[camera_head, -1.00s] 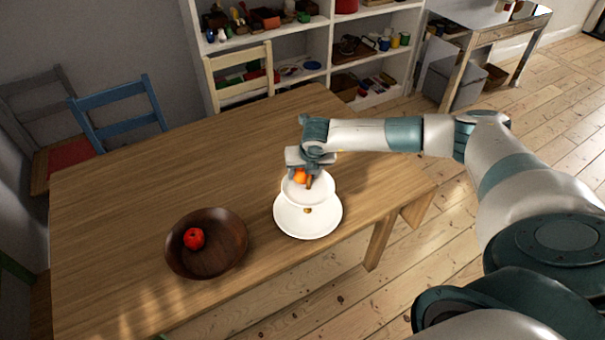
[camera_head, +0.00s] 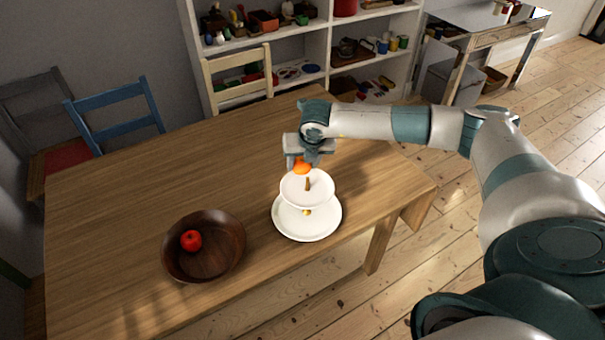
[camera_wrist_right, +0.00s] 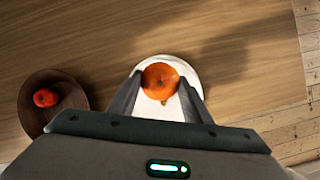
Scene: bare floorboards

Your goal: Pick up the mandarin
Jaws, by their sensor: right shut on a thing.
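The orange mandarin (camera_head: 302,168) is held between the fingers of my right gripper (camera_head: 303,163), above the upper plate of a white two-tier stand (camera_head: 316,229). In the right wrist view the mandarin (camera_wrist_right: 160,81) sits between the two fingertips of my right gripper (camera_wrist_right: 160,88), with the white stand (camera_wrist_right: 190,72) below it. The right gripper is shut on the mandarin. My left gripper is not in view.
A dark wooden bowl (camera_head: 228,256) with a red fruit (camera_head: 191,240) in it stands left of the stand on the wooden table (camera_head: 120,220). A blue chair (camera_head: 118,110) and a cream chair (camera_head: 237,78) stand at the table's far side. The table's left part is clear.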

